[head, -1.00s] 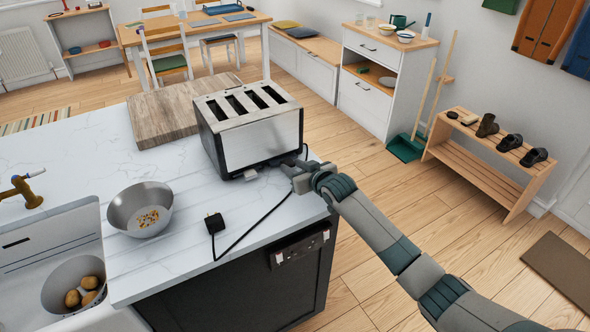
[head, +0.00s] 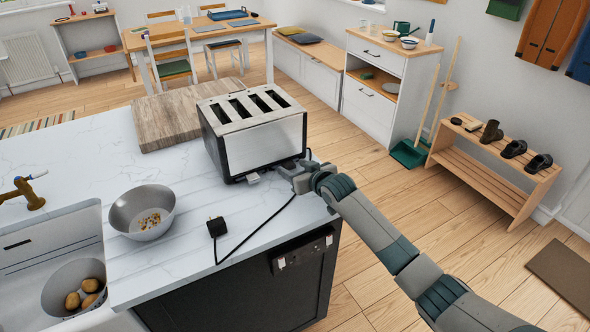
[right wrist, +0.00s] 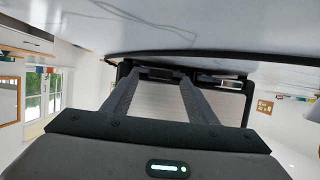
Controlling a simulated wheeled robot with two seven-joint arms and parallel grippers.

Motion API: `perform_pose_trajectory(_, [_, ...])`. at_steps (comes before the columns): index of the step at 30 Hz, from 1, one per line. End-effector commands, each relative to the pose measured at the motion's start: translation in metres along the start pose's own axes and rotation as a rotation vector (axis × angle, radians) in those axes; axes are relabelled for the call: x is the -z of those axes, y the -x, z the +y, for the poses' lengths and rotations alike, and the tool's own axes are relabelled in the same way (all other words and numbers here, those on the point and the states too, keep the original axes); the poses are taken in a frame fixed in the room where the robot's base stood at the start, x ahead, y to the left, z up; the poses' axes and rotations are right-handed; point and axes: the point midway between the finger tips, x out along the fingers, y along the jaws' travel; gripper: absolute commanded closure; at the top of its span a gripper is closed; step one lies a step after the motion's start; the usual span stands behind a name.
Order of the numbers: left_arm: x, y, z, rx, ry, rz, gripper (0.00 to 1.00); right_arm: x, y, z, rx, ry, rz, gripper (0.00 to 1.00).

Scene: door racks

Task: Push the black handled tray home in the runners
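A steel four-slot toaster (head: 268,145) with black trim stands on the white worktop. A small grey tab (head: 253,178) shows at the foot of its front face. My right gripper (head: 284,170) is low beside the toaster's near right corner. In the right wrist view my two fingers (right wrist: 160,76) are apart, with a dark bar (right wrist: 160,72) of the toaster's base, perhaps the tray handle, between or just beyond their tips. I cannot tell whether they touch it. The runners and most of the tray are hidden. My left gripper is not in view.
A wooden board (head: 165,122) lies behind the toaster. A black plug (head: 216,227) and its cable lie on the worktop in front. A metal bowl (head: 142,212) stands by the sink (head: 45,250). The worktop's right edge is close under my right arm.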

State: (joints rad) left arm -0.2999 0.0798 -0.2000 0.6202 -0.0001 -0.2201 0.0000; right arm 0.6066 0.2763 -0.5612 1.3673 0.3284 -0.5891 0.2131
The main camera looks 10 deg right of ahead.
Motion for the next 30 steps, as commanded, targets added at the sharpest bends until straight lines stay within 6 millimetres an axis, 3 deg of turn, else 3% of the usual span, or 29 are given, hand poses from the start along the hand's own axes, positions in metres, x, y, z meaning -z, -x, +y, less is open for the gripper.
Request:
perform_pose_trajectory(16, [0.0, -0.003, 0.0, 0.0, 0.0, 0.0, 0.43, -0.002, 0.012, 0.0, 0.0, -0.001, -0.001, 0.47])
perform_pose_trajectory(30, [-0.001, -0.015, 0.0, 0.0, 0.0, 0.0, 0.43, -0.003, 0.074, 0.0, 0.0, 0.001, 0.001, 0.47])
